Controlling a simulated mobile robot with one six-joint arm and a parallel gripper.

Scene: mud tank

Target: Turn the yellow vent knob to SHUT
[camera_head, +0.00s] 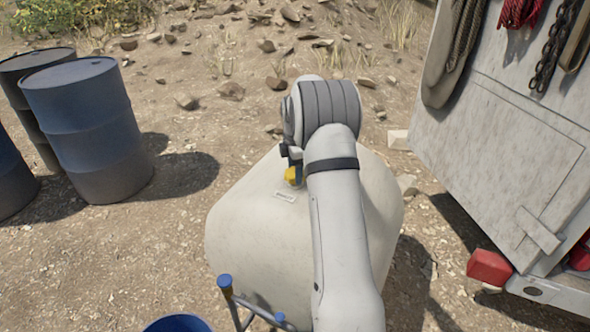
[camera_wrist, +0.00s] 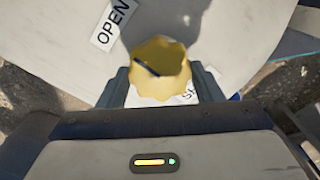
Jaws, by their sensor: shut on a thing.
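The yellow vent knob (camera_head: 292,175) sits on top of the pale tank (camera_head: 240,225). In the wrist view the scalloped knob (camera_wrist: 160,58) stands between the two fingers of my gripper (camera_wrist: 164,84), which is shut on it. A dark mark on the knob slants to the upper left, roughly on the side of the OPEN label (camera_wrist: 113,22). The SHUT label (camera_wrist: 188,98) lies below the knob and is partly hidden by it and a finger. In the head view my gripper (camera_head: 292,164) is mostly hidden by my wrist.
Blue drums (camera_head: 88,125) stand at the left. A grey cabinet or vehicle side (camera_head: 500,130) with hanging ropes and a chain is at the right, with a red block (camera_head: 489,268) low on it. A blue-capped frame (camera_head: 226,283) stands before the tank.

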